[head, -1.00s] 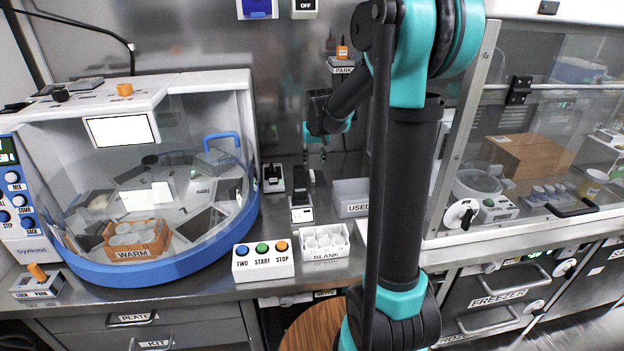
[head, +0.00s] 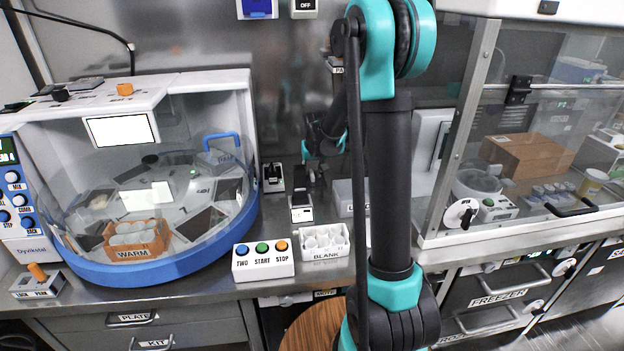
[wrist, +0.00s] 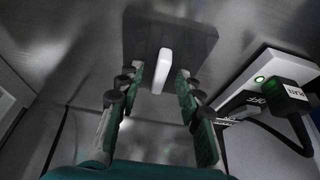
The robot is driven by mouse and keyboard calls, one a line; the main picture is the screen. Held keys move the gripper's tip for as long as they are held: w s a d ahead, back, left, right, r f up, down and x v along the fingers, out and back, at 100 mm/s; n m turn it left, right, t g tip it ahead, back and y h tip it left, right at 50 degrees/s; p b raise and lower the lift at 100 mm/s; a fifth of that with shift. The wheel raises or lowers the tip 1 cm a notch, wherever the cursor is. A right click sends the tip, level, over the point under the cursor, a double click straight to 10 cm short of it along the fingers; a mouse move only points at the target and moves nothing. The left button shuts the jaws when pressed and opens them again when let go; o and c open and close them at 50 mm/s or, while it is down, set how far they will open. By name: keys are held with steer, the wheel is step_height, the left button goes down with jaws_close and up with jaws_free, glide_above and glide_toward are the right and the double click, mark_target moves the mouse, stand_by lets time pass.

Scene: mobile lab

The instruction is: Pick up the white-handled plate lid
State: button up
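The plate lid (wrist: 188,37) is a dark, flat, square piece in the upper middle of the wrist view. Its white upright handle (wrist: 165,70) stands out from its middle. My gripper (wrist: 158,92) is open. Its two green-padded fingers lie left and right of the handle line, with a visible gap between them and nothing held. I cannot tell how far the handle is beyond the fingertips. In the head view my gripper (head: 325,146) hangs over the back of the bench, partly hidden by my arm. I cannot make out the lid there.
A white box with a green light (wrist: 262,82) and a black cable plug (wrist: 285,93) sits right of my gripper. On the bench are a button box (head: 263,262), a BLANK rack (head: 325,256) and a partly hidden USED bin (head: 343,205). The round-fronted incubator (head: 165,272) stands left.

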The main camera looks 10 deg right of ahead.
steer(key=shift+c, duration=0.5)
jaws_close()
steer(key=shift+r, duration=0.15)
